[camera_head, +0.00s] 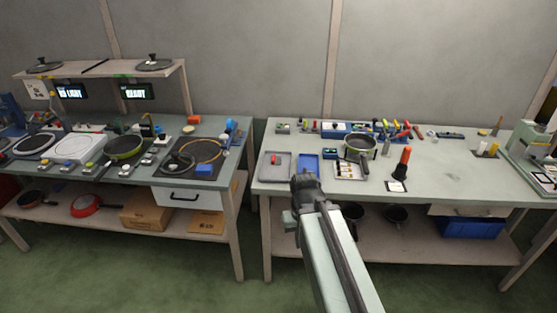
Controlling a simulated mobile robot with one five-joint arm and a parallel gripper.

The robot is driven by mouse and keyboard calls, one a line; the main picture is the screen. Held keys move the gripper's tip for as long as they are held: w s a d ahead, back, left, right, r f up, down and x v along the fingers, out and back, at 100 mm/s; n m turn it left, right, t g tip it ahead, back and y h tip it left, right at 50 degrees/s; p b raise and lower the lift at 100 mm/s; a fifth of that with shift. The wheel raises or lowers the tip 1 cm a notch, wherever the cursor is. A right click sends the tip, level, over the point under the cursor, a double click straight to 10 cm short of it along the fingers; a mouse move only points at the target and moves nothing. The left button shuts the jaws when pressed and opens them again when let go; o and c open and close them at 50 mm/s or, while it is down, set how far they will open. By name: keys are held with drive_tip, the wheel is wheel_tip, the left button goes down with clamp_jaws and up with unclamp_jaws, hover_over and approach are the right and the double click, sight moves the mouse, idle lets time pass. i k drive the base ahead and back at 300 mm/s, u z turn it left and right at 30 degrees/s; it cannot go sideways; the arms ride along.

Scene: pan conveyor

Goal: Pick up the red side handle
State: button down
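Several small red parts show on the right-hand bench; I cannot tell for sure which is the side handle. A small red piece (274,159) sits on the grey tray (265,170) near the bench's left front. A group of coloured handles, some red (404,134), lies at the back, right of the pan (359,143). A red-orange upright piece with a dark base (403,160) stands right of the pan. My gripper (305,183) is at the bench's front edge, below the blue tray (307,164) in the picture; its fingers are too dark and small to read.
The right-hand bench (445,180) has free surface at right of centre. A white tray (350,170) with small parts lies before the pan. A machine (528,150) stands at the far right. A left bench (225,170) carries burners and pans, with a gap between benches.

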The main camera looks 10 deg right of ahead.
sight(277, 162)
drive_tip(key=z, duration=0.05)
drive_tip(key=i, duration=0.95)
drive_tip(key=u, duration=0.1)
drive_tip(key=k, duration=1)
drive_tip(key=u, duration=2.05)
drive_tip(key=i, duration=2.05)
drive_tip(key=z, duration=1.75)
